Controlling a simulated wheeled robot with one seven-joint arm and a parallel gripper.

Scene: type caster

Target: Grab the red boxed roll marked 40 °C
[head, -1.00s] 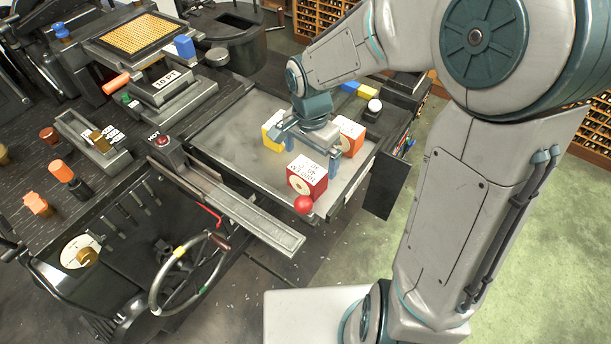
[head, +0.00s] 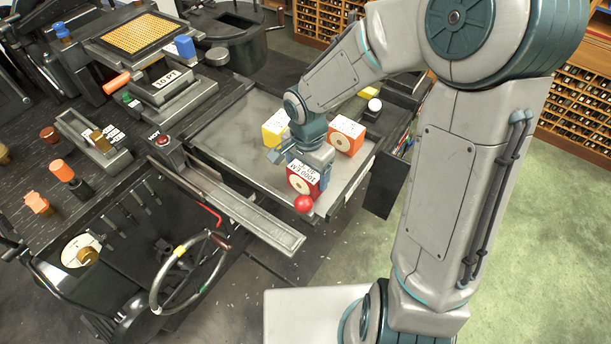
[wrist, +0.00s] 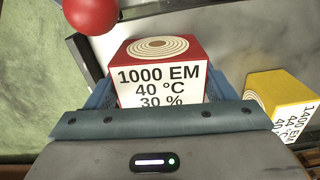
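The red boxed roll (head: 305,177) sits near the front right corner of the grey tray (head: 225,130). In the wrist view the red box (wrist: 160,75) shows a white label reading "1000 EM, 40 °C, 30 %" and a ringed roll end. My gripper (head: 304,168) is low over it, hiding much of its top in the head view. In the wrist view the blue fingers (wrist: 160,92) stand open on either side of the box, close to its sides. Whether they touch it is hard to tell.
A yellow box (head: 275,129) marked 44 °C in the wrist view (wrist: 283,105) and an orange box (head: 346,135) stand near my gripper. A red ball knob (head: 303,204) is just in front of the red box. The tray's left part is clear.

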